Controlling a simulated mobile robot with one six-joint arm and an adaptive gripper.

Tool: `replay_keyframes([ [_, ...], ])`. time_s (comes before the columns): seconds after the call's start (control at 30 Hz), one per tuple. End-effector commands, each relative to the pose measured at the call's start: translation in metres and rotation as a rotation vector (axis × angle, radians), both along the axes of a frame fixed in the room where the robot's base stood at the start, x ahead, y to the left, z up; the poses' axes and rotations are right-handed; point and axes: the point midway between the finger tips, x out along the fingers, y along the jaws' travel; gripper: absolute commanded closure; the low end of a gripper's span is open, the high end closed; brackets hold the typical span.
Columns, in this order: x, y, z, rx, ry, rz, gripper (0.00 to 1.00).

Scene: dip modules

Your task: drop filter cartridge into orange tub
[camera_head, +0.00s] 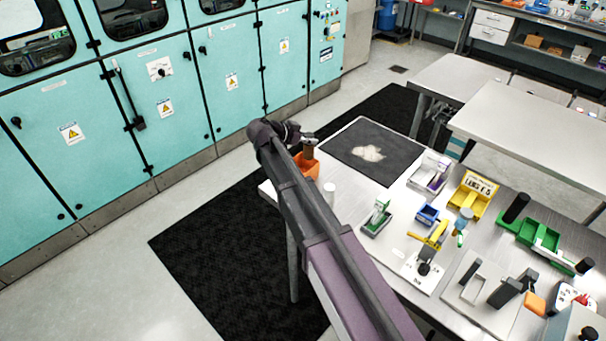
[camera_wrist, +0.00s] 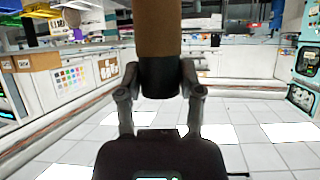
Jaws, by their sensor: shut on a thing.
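The filter cartridge is a brown cylinder with a black end. In the wrist view the cartridge (camera_wrist: 158,32) stands upright between the two fingers of my gripper (camera_wrist: 161,88), which is shut on it near the black end. In the head view my gripper (camera_head: 307,139) is at the far left corner of the bench, with the brown cartridge (camera_head: 309,152) below it. The orange tub (camera_head: 306,166) is directly under or just behind the cartridge, partly hidden by my arm. I cannot tell whether the cartridge's lower end is inside the tub.
A white cylinder (camera_head: 329,190) stands on the bench close to the tub. A dark mat (camera_head: 345,150) with a pale patch lies to the right. Green, blue and yellow bins (camera_head: 471,193) and several small devices fill the bench's right part. Teal cabinets (camera_head: 160,100) line the left.

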Motion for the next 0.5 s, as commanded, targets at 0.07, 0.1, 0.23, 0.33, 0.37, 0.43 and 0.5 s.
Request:
replay_keyframes([
  [0.07, 0.000, 0.000, -0.007, 0.000, 0.000, 0.000, 1.00],
  [0.1, 0.000, 0.000, -0.009, 0.000, 0.000, 0.000, 1.00],
  [0.23, 0.000, 0.001, -0.019, 0.000, 0.000, 0.001, 1.00],
  [0.33, 0.000, 0.001, -0.028, 0.000, 0.000, 0.001, 1.00],
  [0.37, 0.000, 0.001, -0.030, 0.000, 0.000, 0.001, 1.00],
  [0.43, 0.000, 0.001, -0.036, 0.000, 0.000, 0.001, 1.00],
  [0.5, 0.000, 0.001, -0.041, 0.000, 0.000, 0.001, 1.00],
])
